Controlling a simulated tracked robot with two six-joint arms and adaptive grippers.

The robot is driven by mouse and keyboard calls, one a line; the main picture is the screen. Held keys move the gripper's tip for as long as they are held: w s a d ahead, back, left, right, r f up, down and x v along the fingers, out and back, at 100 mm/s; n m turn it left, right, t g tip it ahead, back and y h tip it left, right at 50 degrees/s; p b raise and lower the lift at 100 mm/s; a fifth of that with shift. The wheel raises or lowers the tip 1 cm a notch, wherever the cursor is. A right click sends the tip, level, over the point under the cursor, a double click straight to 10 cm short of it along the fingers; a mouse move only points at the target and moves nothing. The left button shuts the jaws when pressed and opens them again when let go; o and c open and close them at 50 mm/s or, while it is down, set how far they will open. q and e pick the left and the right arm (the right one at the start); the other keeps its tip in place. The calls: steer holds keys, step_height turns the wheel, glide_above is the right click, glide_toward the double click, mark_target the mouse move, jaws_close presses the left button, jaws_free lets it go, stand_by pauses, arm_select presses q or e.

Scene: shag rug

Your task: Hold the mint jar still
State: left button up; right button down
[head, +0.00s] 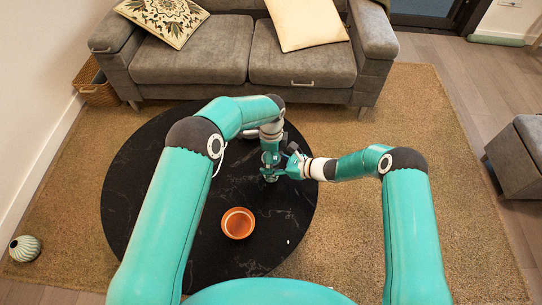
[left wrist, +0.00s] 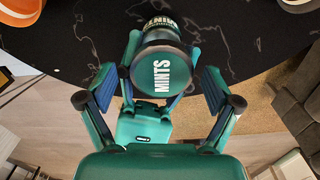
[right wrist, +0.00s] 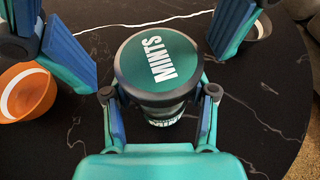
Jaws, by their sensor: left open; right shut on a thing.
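The mint jar (right wrist: 158,65) has a round teal lid reading MINTS, a dark rim and a dark label band. It also shows in the left wrist view (left wrist: 162,68). My right gripper (right wrist: 158,98) is shut on it, one finger on each side. My left gripper (left wrist: 157,85) is open, its fingers apart on either side of the jar and the right gripper's fingers. In the head view both grippers meet over the table and mostly hide the jar. I cannot tell whether its base touches the table.
An orange bowl (head: 238,223) stands on the round black marble table (head: 140,190), nearer to me than the grippers. A pale bowl (right wrist: 258,28) is on the table in the right wrist view. A grey sofa (head: 210,62) stands behind. The table's front left is clear.

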arm_select(q)
steer(key=shift+r, duration=2.45)
steer(key=shift+c, duration=0.4)
step_height(320, 180, up, 3)
steer(key=shift+n, duration=0.6)
steer(key=shift+f, duration=3.95)
steer(key=c, duration=1)
steer(key=o, duration=1.1)
steer(key=shift+r, duration=0.15)
